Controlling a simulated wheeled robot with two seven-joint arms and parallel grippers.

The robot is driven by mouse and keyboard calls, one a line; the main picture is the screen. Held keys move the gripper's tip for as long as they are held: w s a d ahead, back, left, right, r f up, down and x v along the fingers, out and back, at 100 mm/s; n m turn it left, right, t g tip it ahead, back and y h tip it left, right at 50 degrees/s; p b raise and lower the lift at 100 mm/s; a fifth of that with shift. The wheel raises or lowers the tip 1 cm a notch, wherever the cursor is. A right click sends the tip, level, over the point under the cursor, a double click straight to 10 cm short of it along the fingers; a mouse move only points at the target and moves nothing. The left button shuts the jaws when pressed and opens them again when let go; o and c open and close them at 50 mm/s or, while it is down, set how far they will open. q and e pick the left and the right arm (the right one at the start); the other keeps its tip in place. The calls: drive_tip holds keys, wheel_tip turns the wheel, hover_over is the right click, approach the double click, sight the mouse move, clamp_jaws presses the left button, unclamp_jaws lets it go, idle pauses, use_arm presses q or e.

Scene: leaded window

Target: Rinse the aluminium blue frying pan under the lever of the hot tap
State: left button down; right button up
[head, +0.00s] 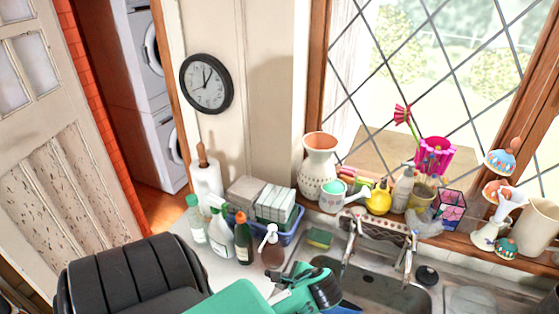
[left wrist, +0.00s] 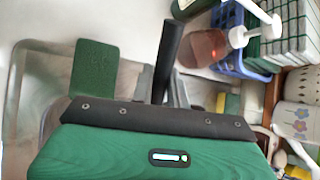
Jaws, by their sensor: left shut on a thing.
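My left gripper (head: 322,290) is over the near left part of the sink. In the left wrist view, my left gripper (left wrist: 172,92) is shut on a black handle (left wrist: 171,50), which sticks up past it. A small blue patch (head: 346,307) at the bottom edge of the head view looks like part of the blue frying pan; my gripper and the frame edge hide the rest. Two lever taps, one on the left (head: 349,243) and one on the right (head: 409,257), stand behind the sink basin (head: 380,288). I cannot tell which is hot. My right gripper is out of view.
Left of the sink stand a brown soap pump bottle (head: 271,251), a dark green bottle (head: 243,240) and a spray bottle (head: 220,232). A blue basket (head: 287,232) and a sponge (head: 319,238) are behind. Vases and a watering can (head: 336,196) line the sill.

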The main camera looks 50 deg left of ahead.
use_arm(q)
drive_tip(key=w+a, duration=0.3)
drive_tip(key=w, duration=0.2)
drive_tip(key=w+a+f+g+h, duration=0.1)
drive_tip(key=w+a, duration=0.2)
drive_tip(key=w, duration=0.3)
drive_tip(key=shift+f+m+g, duration=0.15)
drive_tip(key=shift+m+g, duration=0.15)
drive_tip(key=shift+m, duration=0.1)
idle(0.8)
